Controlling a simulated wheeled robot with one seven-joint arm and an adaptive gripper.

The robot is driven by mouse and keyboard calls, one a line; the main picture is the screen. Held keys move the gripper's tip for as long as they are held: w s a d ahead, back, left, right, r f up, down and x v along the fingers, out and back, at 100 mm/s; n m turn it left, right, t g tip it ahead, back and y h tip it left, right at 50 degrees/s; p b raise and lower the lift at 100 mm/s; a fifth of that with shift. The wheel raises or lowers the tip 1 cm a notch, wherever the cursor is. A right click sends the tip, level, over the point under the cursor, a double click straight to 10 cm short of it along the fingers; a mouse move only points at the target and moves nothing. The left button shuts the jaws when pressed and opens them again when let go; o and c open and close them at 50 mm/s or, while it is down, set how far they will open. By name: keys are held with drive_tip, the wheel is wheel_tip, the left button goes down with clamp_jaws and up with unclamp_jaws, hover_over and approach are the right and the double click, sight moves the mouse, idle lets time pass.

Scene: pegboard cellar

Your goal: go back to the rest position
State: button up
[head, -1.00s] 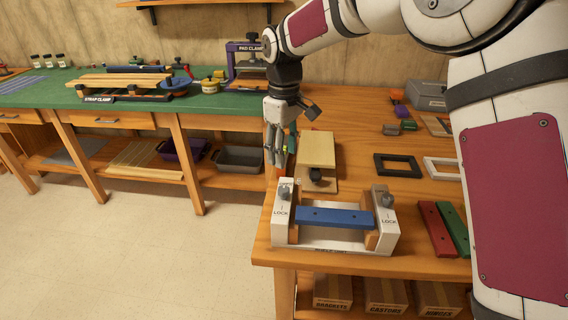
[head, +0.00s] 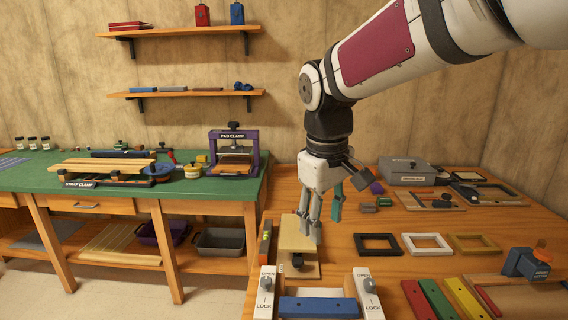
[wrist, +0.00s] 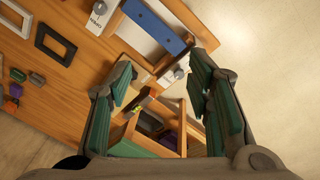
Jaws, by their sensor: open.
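My gripper (head: 322,212) hangs from my raised arm over the wooden bench in the head view, fingers pointing down. It is open and empty. Its two green-padded fingers also show spread apart in the wrist view (wrist: 160,100), with nothing between the pads. A white clamp fixture with OPEN and LOCK labels (head: 266,290) stands at the bench's front, below and apart from the gripper. A blue bar (head: 318,307) lies across it. The blue bar also shows at the top of the wrist view (wrist: 155,25). The fixture's lower part is cut off in the head view.
Black (head: 378,236), white (head: 426,236) and yellow (head: 473,236) frames lie on the bench. Red (head: 416,300), green (head: 438,300) and yellow (head: 463,300) bars lie at front right. A pad clamp (head: 233,152) stands on the green-topped bench (head: 210,188). Wall shelves (head: 185,93) are behind.

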drive_tip(key=s+d+r+m+p, duration=0.1)
drive_tip(key=s+d, duration=0.3)
drive_tip(key=s, duration=0.4)
drive_tip(key=s+d+r+m+t+p, duration=0.1)
drive_tip(key=s+d+m, duration=0.3)
drive_tip(key=s, duration=0.5)
drive_tip(key=s+d+r+m+t+p, duration=0.1)
drive_tip(key=s+d+r+m+p, duration=0.1)
drive_tip(key=s, duration=0.7)
drive_tip(key=shift+s+d+r+m+y+p, duration=0.35)
drive_tip(key=shift+d+p, duration=0.45)
drive_tip(key=shift+d, duration=0.4)
drive_tip(key=shift+w, duration=0.1)
